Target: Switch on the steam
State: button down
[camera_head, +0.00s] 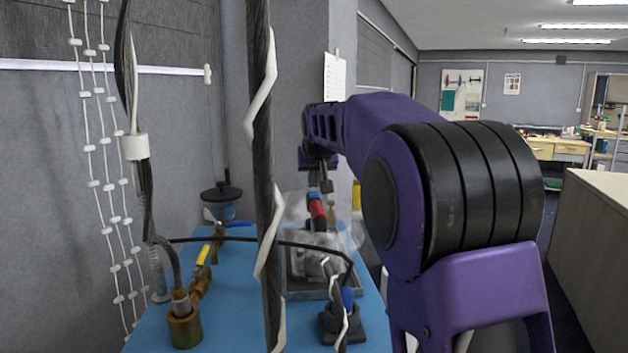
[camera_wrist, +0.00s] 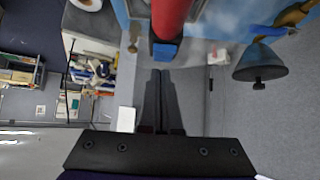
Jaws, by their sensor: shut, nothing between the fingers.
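My gripper (camera_head: 326,187) is shut and empty, pointing down above the far part of the blue table. In the wrist view its dark fingers (camera_wrist: 160,75) lie together, their tips just short of the blue end of a red cylinder (camera_wrist: 172,14). The red cylinder (camera_head: 318,213) also shows in the head view, below the fingers; I cannot tell whether they touch. A brass valve with a yellow lever (camera_head: 203,254) stands at the left. A blue handle (camera_head: 347,298) is on a dark fitting at the front. Which part controls the steam is not clear.
A clear, see-through apparatus (camera_head: 318,243) surrounds the red cylinder on a grey tray (camera_head: 308,293). A black-topped blue funnel (camera_head: 222,200) stands back left; it shows in the wrist view (camera_wrist: 259,62). A dark vertical pole (camera_head: 264,180) and a black hose (camera_head: 210,239) cross the view.

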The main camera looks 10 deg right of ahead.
jog(key=shift+r, duration=0.1)
notch_tip(320, 180, up, 4)
jog(key=p, duration=0.4)
jog(key=shift+w+r, duration=0.15)
jog(key=shift+r, duration=0.1)
jog(key=w+r+v, duration=0.1)
jog(key=v, duration=0.8)
jog(key=shift+r, duration=0.15)
jog(key=shift+s, duration=0.2)
